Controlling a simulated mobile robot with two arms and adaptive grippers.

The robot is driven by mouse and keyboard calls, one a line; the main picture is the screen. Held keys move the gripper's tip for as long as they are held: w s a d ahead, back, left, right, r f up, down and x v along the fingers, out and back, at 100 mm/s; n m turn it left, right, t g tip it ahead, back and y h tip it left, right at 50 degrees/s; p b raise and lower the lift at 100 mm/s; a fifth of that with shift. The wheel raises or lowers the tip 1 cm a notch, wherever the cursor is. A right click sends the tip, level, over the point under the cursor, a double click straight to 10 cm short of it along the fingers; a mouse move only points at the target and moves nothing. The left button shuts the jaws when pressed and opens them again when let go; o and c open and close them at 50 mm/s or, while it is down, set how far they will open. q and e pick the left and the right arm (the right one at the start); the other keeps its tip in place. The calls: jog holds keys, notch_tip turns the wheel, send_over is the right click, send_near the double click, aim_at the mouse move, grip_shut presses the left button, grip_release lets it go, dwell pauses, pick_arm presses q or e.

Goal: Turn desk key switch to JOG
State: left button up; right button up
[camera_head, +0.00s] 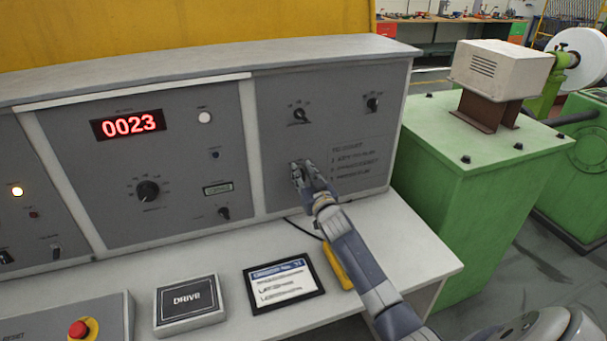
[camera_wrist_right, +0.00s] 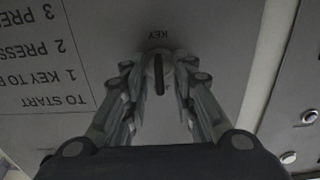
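The key switch (camera_wrist_right: 159,78) shows in the right wrist view as a dark upright key in a round pale mount, under the label "KEY", which appears upside down. My right gripper (camera_wrist_right: 157,92) is open, with one finger on each side of the key and a visible gap to it. In the head view my right gripper (camera_head: 302,172) is at the lower left part of the right-hand grey panel (camera_head: 345,135) and hides the key switch. I see no readable JOG mark in either view. My left gripper is not in view.
Two black knobs, one upper left (camera_head: 300,115) and one upper right (camera_head: 373,103), sit above my gripper. Start instructions (camera_head: 360,160) are printed beside it. On the desk lie a DRIVE box (camera_head: 188,302), a framed card (camera_head: 283,283) and a yellow object (camera_head: 337,268).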

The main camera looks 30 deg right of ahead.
jog(key=shift+s+a, duration=0.15)
jog(key=shift+s, duration=0.3)
jog(key=v, duration=1.1)
jog(key=shift+f, duration=0.1)
